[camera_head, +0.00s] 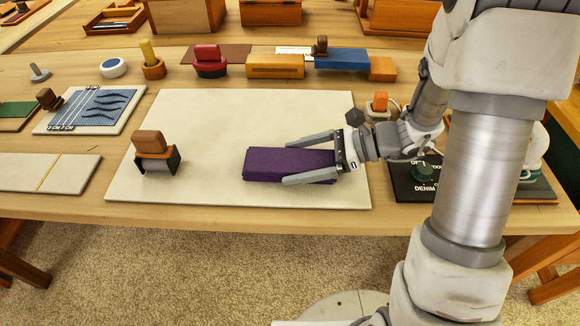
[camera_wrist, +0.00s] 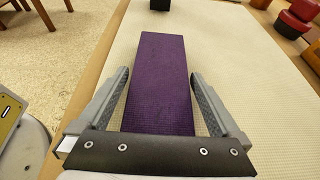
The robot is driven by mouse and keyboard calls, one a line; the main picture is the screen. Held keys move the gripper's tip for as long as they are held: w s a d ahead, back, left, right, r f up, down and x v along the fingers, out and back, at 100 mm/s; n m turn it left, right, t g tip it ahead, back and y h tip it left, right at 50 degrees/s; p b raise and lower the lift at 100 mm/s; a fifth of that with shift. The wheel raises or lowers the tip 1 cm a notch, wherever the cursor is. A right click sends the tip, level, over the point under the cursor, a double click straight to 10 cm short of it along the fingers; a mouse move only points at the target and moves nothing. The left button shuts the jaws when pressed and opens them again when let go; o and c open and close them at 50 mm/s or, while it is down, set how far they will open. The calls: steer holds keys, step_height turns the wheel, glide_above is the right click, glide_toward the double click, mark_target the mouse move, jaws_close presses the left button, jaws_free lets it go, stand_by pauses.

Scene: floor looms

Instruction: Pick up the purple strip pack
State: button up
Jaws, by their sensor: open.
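The purple strip pack (camera_head: 268,165) lies flat on the cream mat (camera_head: 220,115), near its front right part. It is a long block with its length running left to right in the head view. My gripper (camera_head: 309,159) reaches in from the right, with one finger along each long side of the pack's right end. In the wrist view the pack (camera_wrist: 163,75) stretches away between the two open fingers (camera_wrist: 160,80), and a narrow gap shows on each side. The pack's near end is hidden behind the gripper's palm.
A brown-handled stamp block (camera_head: 155,155) stands on the mat's left side. A dark DENIM board (camera_head: 415,185) lies right of the mat. Behind the mat are a red stamp (camera_head: 209,62), an orange box (camera_head: 275,67) and a blue block (camera_head: 341,59). The mat's middle is clear.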

steer(key=c, duration=1.2)
steer(key=shift+c, duration=0.2)
